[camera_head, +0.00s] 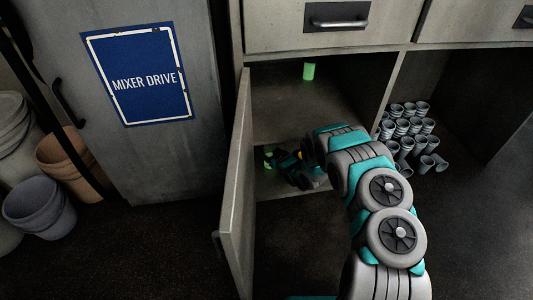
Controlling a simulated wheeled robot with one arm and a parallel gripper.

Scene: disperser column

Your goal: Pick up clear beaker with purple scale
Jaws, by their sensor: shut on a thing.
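My gripper (274,162) is small and dark at the end of my arm, low inside the open cabinet. It is shut on a small green thing (268,153), whose shape is too small and dim to make out. A bright green, cup-like piece (309,71) stands upright further back in the cabinet, apart from my gripper. I cannot make out a clear beaker or a purple scale on anything in view. My arm covers part of the cabinet's right side.
The cabinet door (238,190) stands open just left of my arm. Several grey cups (408,125) are stacked in the right compartment. Buckets (38,205) stand at the far left beside a grey cabinet with a blue "MIXER DRIVE" sign (140,75). The front floor is clear.

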